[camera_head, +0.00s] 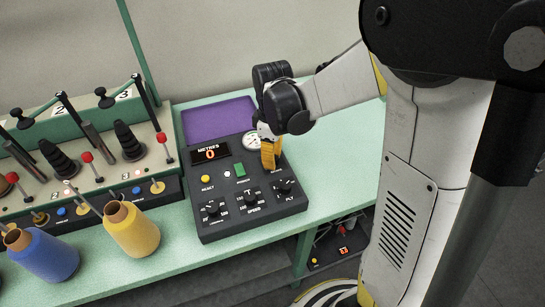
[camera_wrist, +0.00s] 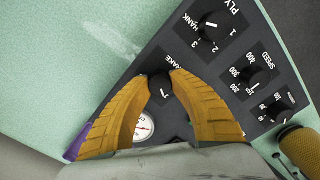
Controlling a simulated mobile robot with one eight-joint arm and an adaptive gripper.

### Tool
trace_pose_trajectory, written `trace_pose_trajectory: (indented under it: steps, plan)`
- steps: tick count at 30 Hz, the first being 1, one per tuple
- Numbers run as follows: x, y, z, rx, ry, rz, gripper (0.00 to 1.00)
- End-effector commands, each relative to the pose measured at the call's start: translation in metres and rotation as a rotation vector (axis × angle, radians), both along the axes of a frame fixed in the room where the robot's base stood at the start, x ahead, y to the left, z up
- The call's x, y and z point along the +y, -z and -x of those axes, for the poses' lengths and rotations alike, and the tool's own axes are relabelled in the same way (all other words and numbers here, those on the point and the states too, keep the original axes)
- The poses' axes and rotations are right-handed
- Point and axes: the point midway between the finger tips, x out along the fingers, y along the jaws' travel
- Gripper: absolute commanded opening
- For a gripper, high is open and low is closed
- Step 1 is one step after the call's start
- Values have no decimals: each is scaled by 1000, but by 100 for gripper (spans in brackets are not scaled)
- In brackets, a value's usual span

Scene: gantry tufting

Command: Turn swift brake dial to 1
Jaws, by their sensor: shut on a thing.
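The swift brake dial (camera_wrist: 160,87) is a black knob with a white pointer mark, on the dark control panel (camera_wrist: 200,65). In the wrist view it sits between the yellow fingertips of my gripper (camera_wrist: 161,80), which is shut on it. The label beside it is partly hidden, with only "RAKE" readable, and its scale numbers are covered. In the head view my gripper (camera_head: 269,165) reaches down onto the back right of the panel (camera_head: 222,222) and hides the dial there.
Close to the dial are the hank ply knob (camera_wrist: 213,27), the speed knob (camera_wrist: 256,77) and a third knob (camera_wrist: 276,108). A round gauge (camera_head: 251,141) and a "METRES 0" display (camera_head: 210,153) are on the panel. Yarn cones (camera_head: 132,230) and a lever rack stand left.

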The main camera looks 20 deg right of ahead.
Motion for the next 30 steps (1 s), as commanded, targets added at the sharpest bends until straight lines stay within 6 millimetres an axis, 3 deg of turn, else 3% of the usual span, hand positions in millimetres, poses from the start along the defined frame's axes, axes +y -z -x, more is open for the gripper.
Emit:
trace_pose_trajectory:
  steps: [10, 11, 12, 13, 23, 26, 30]
  plan:
    - [0, 0, 0, 0, -1, 0, 0]
    - [0, 0, 0, 1, -1, 0, 35]
    - [0, 0, 0, 0, -1, 0, 47]
    - [0, 0, 0, 0, -1, 0, 51]
    - [0, -3, 0, 0, 0, 0, 51]
    - [0, -13, 0, 0, 0, 0, 51]
    - [0, -41, 1, 0, 0, 0, 51]
